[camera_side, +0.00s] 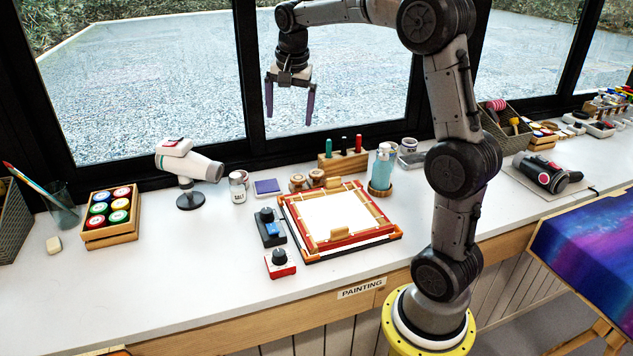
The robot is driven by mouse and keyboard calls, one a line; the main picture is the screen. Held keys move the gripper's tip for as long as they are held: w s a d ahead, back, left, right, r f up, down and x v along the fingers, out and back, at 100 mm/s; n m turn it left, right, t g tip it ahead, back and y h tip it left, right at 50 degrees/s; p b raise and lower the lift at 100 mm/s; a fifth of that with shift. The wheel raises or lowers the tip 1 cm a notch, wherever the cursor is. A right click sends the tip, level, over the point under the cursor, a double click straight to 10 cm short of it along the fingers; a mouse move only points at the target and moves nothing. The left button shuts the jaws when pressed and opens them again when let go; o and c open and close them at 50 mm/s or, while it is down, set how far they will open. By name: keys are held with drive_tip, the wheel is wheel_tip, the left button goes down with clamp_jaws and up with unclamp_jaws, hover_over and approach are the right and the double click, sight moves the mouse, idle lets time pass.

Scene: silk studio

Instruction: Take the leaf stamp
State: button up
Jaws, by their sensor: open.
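Two small round wooden pieces, which look like stamps, stand side by side on the white table behind the framed silk: the left one (297,182) and the right one (317,177). Their undersides are hidden, so I cannot tell which bears a leaf. A purple ink pad (267,187) lies just left of them. My gripper (289,117) points down with its two dark fingers spread and nothing between them. It hangs high above the back of the table, apart from the stamps.
The framed silk (387,232) lies in front of the stamps. A salt jar (237,188) and a hair dryer (202,169) stand left. The window is behind.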

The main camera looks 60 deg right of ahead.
drive_tip(key=w+d+f+m+g, duration=0.1)
drive_tip(key=d+f, duration=0.5)
drive_tip(key=d, duration=0.2)
drive_tip(key=m+g, duration=0.1)
hover_over(316, 173)
drive_tip(key=shift+y, duration=0.4)
wheel_tip(316, 173, down, 13)
drive_tip(key=shift+s+a+r, duration=0.1)
drive_tip(key=shift+s+r, duration=0.05)
drive_tip(key=shift+d+f, duration=0.15)
drive_tip(key=shift+f, duration=1.35)
drive_tip(key=shift+d+f, duration=0.1)
drive_tip(key=shift+f, duration=1.35)
drive_tip(key=c, duration=0.8)
drive_tip(key=shift+r, duration=0.15)
